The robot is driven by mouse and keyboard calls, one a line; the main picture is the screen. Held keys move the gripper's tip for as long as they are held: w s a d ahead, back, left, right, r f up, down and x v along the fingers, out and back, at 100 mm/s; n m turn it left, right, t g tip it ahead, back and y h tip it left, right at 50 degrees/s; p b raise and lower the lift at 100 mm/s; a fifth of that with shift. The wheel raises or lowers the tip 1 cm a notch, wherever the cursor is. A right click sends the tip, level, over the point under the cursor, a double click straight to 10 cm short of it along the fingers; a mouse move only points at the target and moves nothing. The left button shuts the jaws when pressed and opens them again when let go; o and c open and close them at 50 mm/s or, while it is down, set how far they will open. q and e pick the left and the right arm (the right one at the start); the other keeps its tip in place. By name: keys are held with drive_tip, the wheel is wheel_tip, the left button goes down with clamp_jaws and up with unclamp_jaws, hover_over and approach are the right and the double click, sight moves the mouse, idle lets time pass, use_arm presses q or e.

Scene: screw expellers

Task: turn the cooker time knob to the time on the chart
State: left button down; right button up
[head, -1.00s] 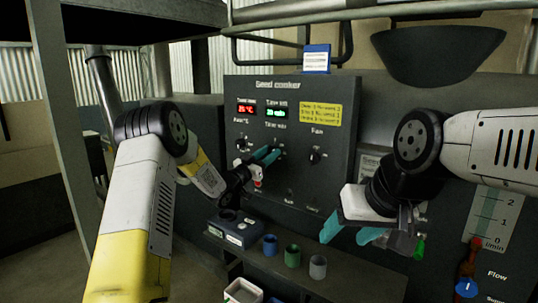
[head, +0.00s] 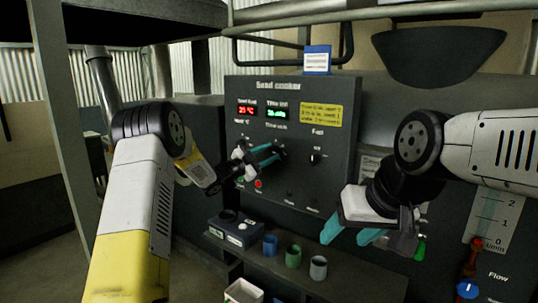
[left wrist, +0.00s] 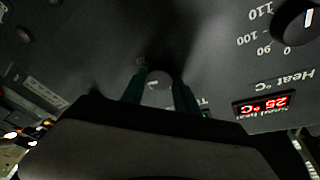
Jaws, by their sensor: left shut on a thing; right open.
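The dark seed cooker panel (head: 330,185) stands ahead. Its time knob (left wrist: 158,88) sits between the two fingers of my left gripper (left wrist: 158,95) in the left wrist view, with a short light pointer mark on its face. In the head view my left gripper (head: 268,154) is shut on this knob and largely hides it. The green time display (head: 277,113) is lit, but its digits are too small to read surely. A blue-edged white card (head: 317,59) stands on top of the cooker, its print unreadable. My right gripper (head: 352,234) is open and empty, right of the panel.
A red heat display (head: 247,111) reads about 25 °C. A yellow note (head: 321,115) is above the fan knob (head: 316,158). The heat knob (left wrist: 296,24) is near my left gripper. Several small cups, including a green one (head: 293,256), stand on the shelf below.

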use_arm(q)
drive_tip(key=shift+f, duration=0.1)
idle(0.4)
drive_tip(key=c, duration=0.9)
unclamp_jaws()
drive_tip(key=shift+v, duration=3.9)
